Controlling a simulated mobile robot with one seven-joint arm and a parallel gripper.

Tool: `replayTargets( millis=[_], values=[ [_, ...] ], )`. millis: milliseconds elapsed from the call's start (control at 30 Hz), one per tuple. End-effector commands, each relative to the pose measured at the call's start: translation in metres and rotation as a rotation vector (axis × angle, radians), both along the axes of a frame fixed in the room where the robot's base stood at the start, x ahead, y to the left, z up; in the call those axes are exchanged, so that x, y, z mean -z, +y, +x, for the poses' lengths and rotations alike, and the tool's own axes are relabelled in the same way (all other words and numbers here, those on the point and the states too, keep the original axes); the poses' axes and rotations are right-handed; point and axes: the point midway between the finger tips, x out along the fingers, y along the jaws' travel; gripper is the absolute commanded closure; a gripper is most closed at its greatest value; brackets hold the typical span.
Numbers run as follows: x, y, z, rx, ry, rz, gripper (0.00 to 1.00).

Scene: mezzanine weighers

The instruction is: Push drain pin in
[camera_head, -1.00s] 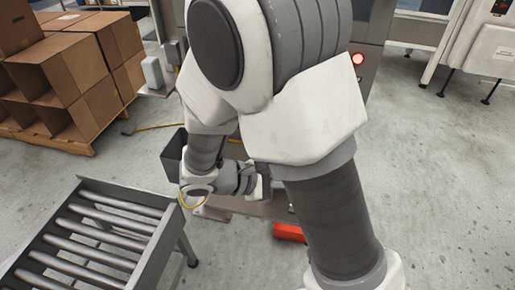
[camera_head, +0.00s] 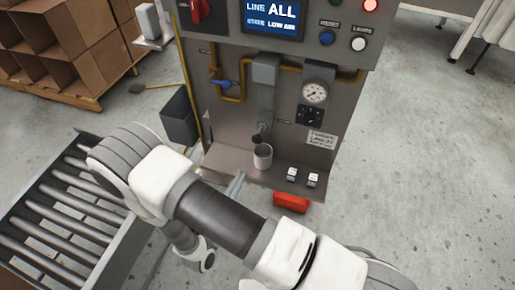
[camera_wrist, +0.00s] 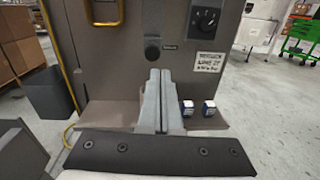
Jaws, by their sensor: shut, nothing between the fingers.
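A dark round knob (camera_head: 258,139), likely the drain pin, sits low on the grey cabinet (camera_head: 225,130) under a grey block with a stem (camera_head: 265,80). It also shows in the wrist view (camera_wrist: 152,50), just above and beyond my fingertips. A grey cup (camera_head: 263,157) stands on the cabinet's shelf below the knob; in the wrist view my fingers hide it. My gripper (camera_head: 237,184) is low, left of and in front of the cup. In the wrist view its fingers (camera_wrist: 159,71) are shut together, empty and pointing at the cabinet. I cannot tell how far the knob sticks out.
A gauge (camera_head: 315,93) and a blue-handled valve (camera_head: 219,81) are on the cabinet. A roller conveyor (camera_head: 45,225) stands at lower left. Floor at right is clear.

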Motion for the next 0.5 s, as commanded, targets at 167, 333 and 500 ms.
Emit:
replayTargets(
  millis=[167,333,500],
  values=[
    [0.0167,0.0088,-0.0056,-0.063,0.009,-0.027,1.00],
    [0.0178,0.0101,-0.0061,-0.070,0.009,-0.028,1.00],
    [0.0176,0.0097,-0.0059,-0.068,0.009,-0.028,1.00]
  ],
)
